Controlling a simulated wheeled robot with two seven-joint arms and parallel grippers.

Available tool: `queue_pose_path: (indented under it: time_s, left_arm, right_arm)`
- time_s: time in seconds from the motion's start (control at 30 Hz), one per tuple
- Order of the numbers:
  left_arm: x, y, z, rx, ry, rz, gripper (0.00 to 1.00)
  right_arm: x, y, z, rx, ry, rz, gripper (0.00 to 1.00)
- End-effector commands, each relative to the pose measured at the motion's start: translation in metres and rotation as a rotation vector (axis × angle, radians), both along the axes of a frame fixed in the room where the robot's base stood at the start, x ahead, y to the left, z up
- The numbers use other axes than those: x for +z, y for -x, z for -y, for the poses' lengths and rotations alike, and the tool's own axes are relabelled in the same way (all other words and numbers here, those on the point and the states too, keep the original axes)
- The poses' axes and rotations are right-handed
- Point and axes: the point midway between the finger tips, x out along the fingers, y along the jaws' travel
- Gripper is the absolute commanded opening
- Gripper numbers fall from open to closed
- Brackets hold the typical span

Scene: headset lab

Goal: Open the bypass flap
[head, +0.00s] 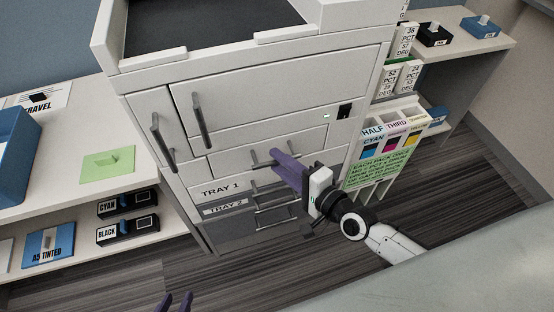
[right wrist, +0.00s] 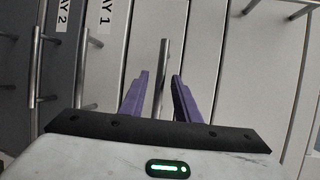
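A pale panel above the one marked TRAY 1, which I take for the bypass flap (head: 232,160), is on the front of the white machine and looks closed. Its grey bar handle (head: 263,163) is partly hidden behind my right gripper (head: 283,165). In the right wrist view, the handle (right wrist: 161,75) runs between the two purple fingers of my right gripper (right wrist: 159,95). These fingers are apart, with gaps visible beside the bar. My left gripper (head: 177,302) shows only two separated purple fingertips at the bottom edge, away from the machine.
Doors with long bar handles (head: 200,120) are above and left of the flap. The TRAY 1 (head: 220,188) and TRAY 2 (head: 226,209) drawers lie below. Shelves (head: 60,180) stand left; open floor lies in front.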

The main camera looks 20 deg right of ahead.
Motion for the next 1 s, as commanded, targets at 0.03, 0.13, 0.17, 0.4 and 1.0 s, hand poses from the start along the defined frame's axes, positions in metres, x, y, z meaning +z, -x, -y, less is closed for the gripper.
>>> queue_pose_path:
  time_s: [0.03,0.13,0.17,0.4,1.0]
  left_arm:
    - [-0.0006,0.0003,0.0002,-0.001,0.000,-0.001,0.31]
    - [-0.0009,0.0004,0.0004,-0.001,0.000,-0.001,0.31]
    - [-0.0009,0.0005,0.0005,-0.002,0.000,-0.002,0.31]
    - [-0.0008,0.0006,0.0008,-0.002,0.000,-0.002,0.31]
    - [-0.0052,0.0000,0.0011,-0.002,0.001,0.001,0.31]
  right_arm:
    - [-0.0013,-0.0054,-0.0025,0.000,0.000,0.000,0.29]
    - [-0.0023,-0.0115,-0.0050,0.000,0.001,0.000,0.29]
    - [-0.0027,-0.0124,-0.0054,0.000,0.001,0.000,0.29]
    - [-0.0030,-0.0139,-0.0061,0.000,0.001,-0.001,0.29]
    - [-0.0056,-0.0127,-0.0064,0.001,0.002,0.008,0.00]
